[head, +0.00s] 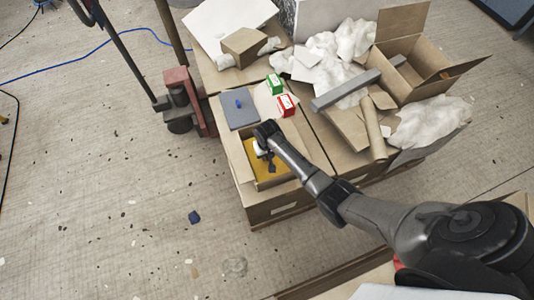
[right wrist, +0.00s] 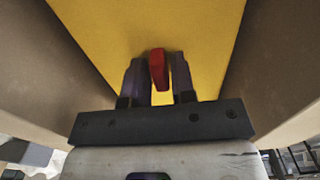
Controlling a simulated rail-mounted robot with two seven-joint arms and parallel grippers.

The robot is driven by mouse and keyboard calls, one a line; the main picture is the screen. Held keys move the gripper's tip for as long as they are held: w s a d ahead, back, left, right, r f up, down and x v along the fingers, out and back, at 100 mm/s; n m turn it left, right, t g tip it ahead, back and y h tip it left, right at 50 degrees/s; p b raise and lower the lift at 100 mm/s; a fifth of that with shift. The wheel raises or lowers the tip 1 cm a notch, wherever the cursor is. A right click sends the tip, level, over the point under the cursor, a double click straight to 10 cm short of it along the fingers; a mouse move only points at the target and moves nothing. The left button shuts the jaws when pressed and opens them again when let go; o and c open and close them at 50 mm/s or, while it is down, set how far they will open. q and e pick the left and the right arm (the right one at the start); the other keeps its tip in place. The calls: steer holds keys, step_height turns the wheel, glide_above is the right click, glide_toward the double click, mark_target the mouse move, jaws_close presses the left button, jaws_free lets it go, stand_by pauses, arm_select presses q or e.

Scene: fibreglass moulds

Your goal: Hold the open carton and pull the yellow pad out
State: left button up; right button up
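The open carton (head: 242,168) is a small brown box at the front of the cardboard-covered stack. The yellow pad (head: 258,170) lies inside it. In the right wrist view the yellow pad (right wrist: 200,25) fills the space between two brown carton walls (right wrist: 285,60). My right gripper (head: 265,152) reaches down into the carton. In the right wrist view its two dark fingers (right wrist: 157,78) stand a little apart on either side of a red tab (right wrist: 158,68) over the pad. I cannot tell whether they press on it. My left gripper is not in view.
Behind the carton are a grey sheet (head: 240,109), a green box (head: 274,84) and a red box (head: 287,105). A larger open box (head: 415,75) and white crumpled material (head: 345,40) lie to the right. A red pallet jack (head: 185,95) stands left. The left floor is mostly free.

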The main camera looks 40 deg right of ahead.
steer(key=o, duration=0.3)
steer(key=shift+o, duration=0.2)
step_height(320, 180, up, 14)
steer(key=p, duration=0.5)
steer(key=shift+p, duration=0.4)
